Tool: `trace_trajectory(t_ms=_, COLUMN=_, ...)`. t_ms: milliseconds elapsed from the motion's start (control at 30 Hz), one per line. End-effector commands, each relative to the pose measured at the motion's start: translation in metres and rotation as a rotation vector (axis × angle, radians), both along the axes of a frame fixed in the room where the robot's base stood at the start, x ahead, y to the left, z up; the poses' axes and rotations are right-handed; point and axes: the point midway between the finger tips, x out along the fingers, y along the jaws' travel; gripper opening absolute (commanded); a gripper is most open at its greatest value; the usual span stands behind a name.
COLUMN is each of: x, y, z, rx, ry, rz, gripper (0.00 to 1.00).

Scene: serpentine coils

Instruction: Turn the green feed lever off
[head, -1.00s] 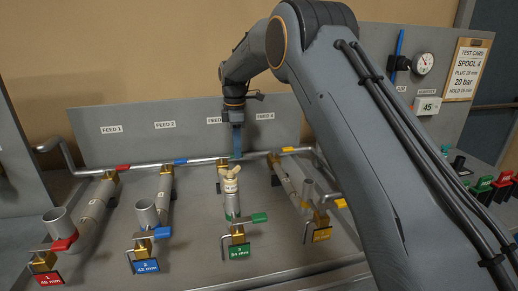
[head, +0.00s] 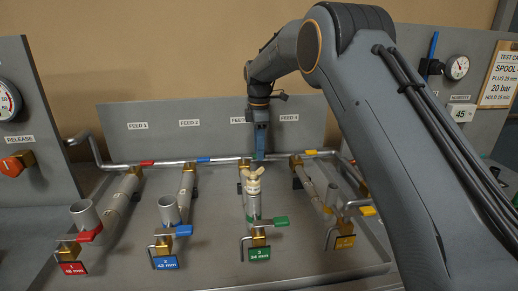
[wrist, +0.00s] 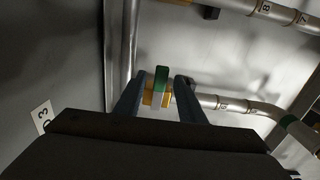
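The green feed lever (wrist: 161,76) shows in the wrist view on a brass valve (wrist: 157,98) on the feed pipe. It lies between the two fingers of my gripper (wrist: 158,82), with a gap on each side. The fingers are open and hold nothing. In the head view my gripper (head: 260,146) points down at the back header pipe behind spool 3. The feed lever is hidden there by the gripper. A different green lever (head: 281,221) sits on the front valve of spool 3, above the green 34 mm tag (head: 259,254).
A red lever (head: 147,163) and a blue lever (head: 203,160) are on the header to the left, a yellow one (head: 311,153) to the right. Spool 3 carries a cream winged plug (head: 253,181). A back panel (head: 220,115) stands close behind.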

Motion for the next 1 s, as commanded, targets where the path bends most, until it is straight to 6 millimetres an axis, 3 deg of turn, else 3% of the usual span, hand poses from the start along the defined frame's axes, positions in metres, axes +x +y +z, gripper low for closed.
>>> trace_trajectory(t_ms=233, x=0.001, y=0.000, z=0.009, rx=0.000, ry=-0.002, rz=0.000, gripper=0.36)
trace_trajectory(t_ms=633, x=0.001, y=0.001, z=0.068, rx=0.000, ry=-0.002, rz=0.001, gripper=0.36)
trace_trajectory(t_ms=1000, x=0.000, y=0.001, z=0.078, rx=0.000, ry=0.001, rz=0.001, gripper=0.36)
